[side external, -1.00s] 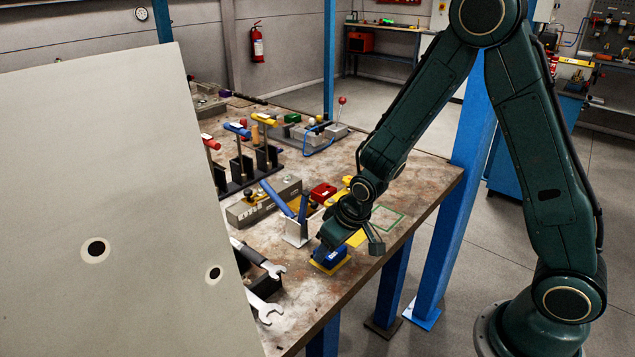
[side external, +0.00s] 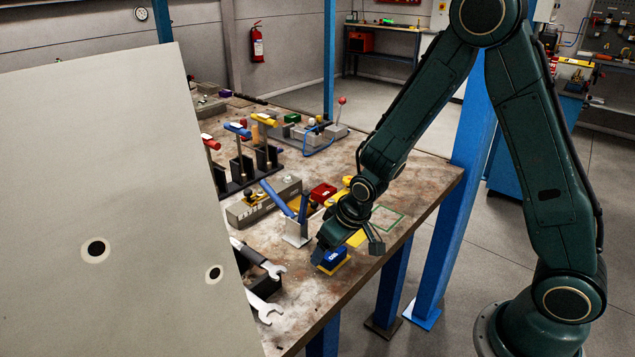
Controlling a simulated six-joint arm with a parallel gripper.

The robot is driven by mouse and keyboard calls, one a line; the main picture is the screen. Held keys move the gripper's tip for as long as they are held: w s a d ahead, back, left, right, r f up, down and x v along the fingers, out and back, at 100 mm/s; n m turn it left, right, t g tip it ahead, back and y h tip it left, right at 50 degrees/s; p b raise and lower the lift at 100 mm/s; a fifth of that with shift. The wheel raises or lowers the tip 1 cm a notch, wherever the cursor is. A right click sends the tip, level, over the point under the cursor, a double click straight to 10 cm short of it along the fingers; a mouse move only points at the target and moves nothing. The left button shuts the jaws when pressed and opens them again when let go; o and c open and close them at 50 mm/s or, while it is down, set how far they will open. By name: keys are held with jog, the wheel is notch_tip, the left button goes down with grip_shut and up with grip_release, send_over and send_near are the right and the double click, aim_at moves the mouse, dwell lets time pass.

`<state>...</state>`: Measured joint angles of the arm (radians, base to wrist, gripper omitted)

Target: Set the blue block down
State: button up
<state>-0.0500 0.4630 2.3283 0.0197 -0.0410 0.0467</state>
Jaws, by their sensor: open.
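The blue block (side external: 334,257) sits low at the near right edge of the workbench, with a yellow piece (side external: 333,269) showing under its lower edge. My gripper (side external: 347,246) is directly over it, with its fingers spread wide. One finger is at the block's left side; the other stands clear to the right, with a gap. My gripper hides the block's upper part. I cannot tell whether the left finger touches the block.
A red block (side external: 323,192) and a green outlined square (side external: 387,219) lie behind. Wrenches (side external: 262,306) lie at front left. A large pale panel (side external: 120,220) blocks the left.

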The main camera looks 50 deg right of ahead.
jog(key=v, duration=1.2)
dwell(0.3)
jog(key=shift+s, duration=0.1)
dwell(0.5)
jog(key=s+r, duration=0.6)
jog(key=s, duration=0.2)
jog(key=s+d+r+t, duration=0.1)
jog(key=s+r, duration=0.5)
jog(key=s, duration=0.3)
jog(key=shift+s+d+r, duration=0.25)
jog(key=shift+s+r, duration=0.05)
jog(key=shift+r, duration=0.05)
